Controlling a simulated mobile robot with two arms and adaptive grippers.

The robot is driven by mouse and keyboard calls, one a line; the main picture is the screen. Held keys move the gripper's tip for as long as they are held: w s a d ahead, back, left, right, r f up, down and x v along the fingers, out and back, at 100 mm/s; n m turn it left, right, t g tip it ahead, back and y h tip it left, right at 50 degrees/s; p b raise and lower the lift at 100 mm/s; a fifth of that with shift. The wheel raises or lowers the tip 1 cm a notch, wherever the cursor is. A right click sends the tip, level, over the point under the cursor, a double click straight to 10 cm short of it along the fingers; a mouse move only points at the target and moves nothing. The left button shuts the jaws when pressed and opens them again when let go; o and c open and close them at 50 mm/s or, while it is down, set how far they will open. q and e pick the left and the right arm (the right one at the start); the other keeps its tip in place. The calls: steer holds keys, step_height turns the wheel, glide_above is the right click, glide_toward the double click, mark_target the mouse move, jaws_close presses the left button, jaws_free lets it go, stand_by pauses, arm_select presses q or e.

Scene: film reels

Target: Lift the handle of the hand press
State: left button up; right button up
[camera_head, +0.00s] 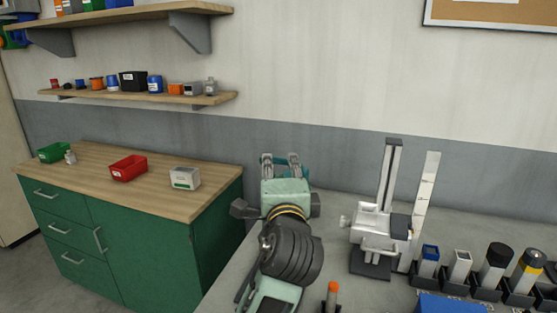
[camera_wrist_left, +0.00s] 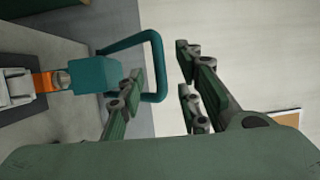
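The hand press shows best in the left wrist view as a teal block (camera_wrist_left: 92,76) with an orange collar. Its handle (camera_wrist_left: 153,60) is a teal loop reaching out from the block. In the head view a bit of the teal handle (camera_head: 304,172) shows behind my left gripper (camera_head: 281,160); my arm hides most of the press. In the left wrist view the fingers of my left gripper (camera_wrist_left: 158,84) stand wide apart, with the loop's end bar between them in the picture. I see no contact with the handle. My right gripper is not in view.
A white stand with a tall column (camera_head: 380,222) is right of my left arm on the grey bench (camera_head: 225,290). Several black holders with parts line the right side. An orange-tipped item (camera_head: 332,290) stands in front. A green cabinet (camera_head: 110,235) is at left.

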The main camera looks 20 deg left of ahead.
mark_target(279, 163)
arm_select(q)
steer(key=shift+p+x, duration=0.45)
steer(key=shift+x, duration=2.35)
steer(key=shift+f, duration=0.1)
jaws_close()
